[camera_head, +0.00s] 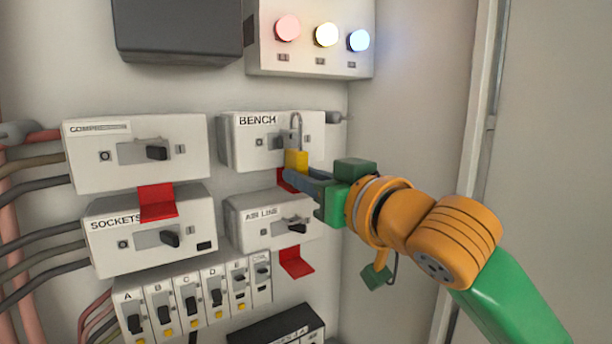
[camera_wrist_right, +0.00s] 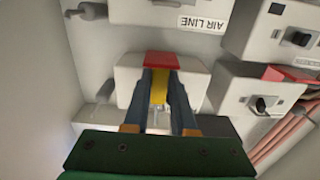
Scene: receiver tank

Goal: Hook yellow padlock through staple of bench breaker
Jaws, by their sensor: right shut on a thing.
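The bench breaker (camera_head: 238,145) is a white box on the back panel with a BENCH label, a dark switch handle and a red flap below it. The yellow padlock (camera_head: 296,160) is upright in front of its right half, with its grey shackle pointing up. My right gripper (camera_head: 288,175) comes in from the right and is shut on the padlock's body. In the right wrist view, the padlock (camera_wrist_right: 158,90) shows as a yellow strip between the two fingers. I cannot make out the staple or tell whether the shackle passes through it. My left gripper is not in view.
The air line breaker (camera_head: 240,225) is below, with a red flap (camera_head: 296,262). The compressor breaker (camera_head: 85,160) and sockets breaker (camera_head: 105,250) are to the left. A lamp box (camera_head: 310,62) is above. Cabinet walls stand to the right. Several small switches line the bottom.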

